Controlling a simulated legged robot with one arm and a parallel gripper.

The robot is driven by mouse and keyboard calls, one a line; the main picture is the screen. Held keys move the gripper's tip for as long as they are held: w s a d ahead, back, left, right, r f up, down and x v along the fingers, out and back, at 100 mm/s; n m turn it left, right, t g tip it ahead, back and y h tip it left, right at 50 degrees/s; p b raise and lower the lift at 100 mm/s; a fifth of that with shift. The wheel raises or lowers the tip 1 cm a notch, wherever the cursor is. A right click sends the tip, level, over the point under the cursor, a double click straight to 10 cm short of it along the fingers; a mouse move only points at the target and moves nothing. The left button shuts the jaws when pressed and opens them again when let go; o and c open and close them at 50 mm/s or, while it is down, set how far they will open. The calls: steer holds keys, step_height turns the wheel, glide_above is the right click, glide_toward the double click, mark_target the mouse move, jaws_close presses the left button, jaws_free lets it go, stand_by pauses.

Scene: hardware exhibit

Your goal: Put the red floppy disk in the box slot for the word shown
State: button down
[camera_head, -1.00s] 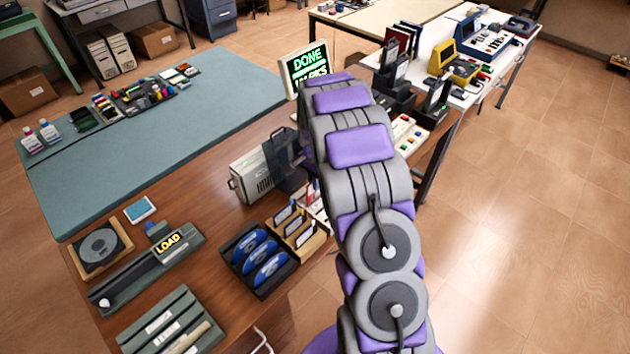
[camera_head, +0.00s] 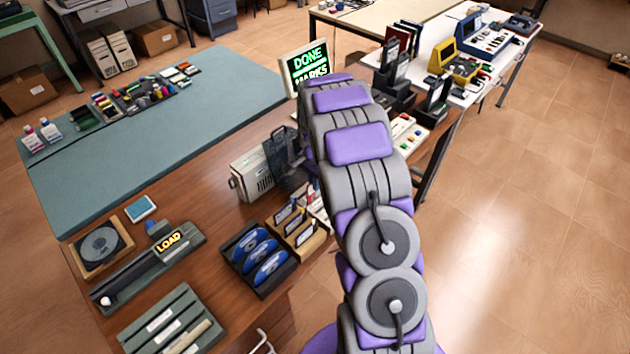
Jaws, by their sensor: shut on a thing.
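A monitor (camera_head: 308,64) at the table's back edge shows "DONE" in green, with a second line, "MARKS", below it. A wooden box with upright dividers and white labels (camera_head: 299,230) stands near the right edge of the brown table. My arm curves over the table, and my gripper (camera_head: 297,163) shows only partly as dark and grey parts beside the grey vented device (camera_head: 250,176). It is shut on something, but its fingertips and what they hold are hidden. I cannot make out the red floppy disk.
A black rack with blue oval pieces (camera_head: 262,258) stands left of the wooden box. A "LOAD" slider unit (camera_head: 150,268), a disc in a wooden frame (camera_head: 100,247) and a grey-green slotted tray (camera_head: 172,325) are at the left. The teal mat (camera_head: 170,140) is mostly clear.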

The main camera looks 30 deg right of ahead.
steer(key=shift+f, duration=1.9)
steer(key=c, duration=1.2)
jaws_free()
steer(key=shift+o, duration=0.2)
steer(key=shift+r, duration=0.1)
steer(key=shift+r+p, duration=1.3)
steer(key=shift+r, duration=2.7)
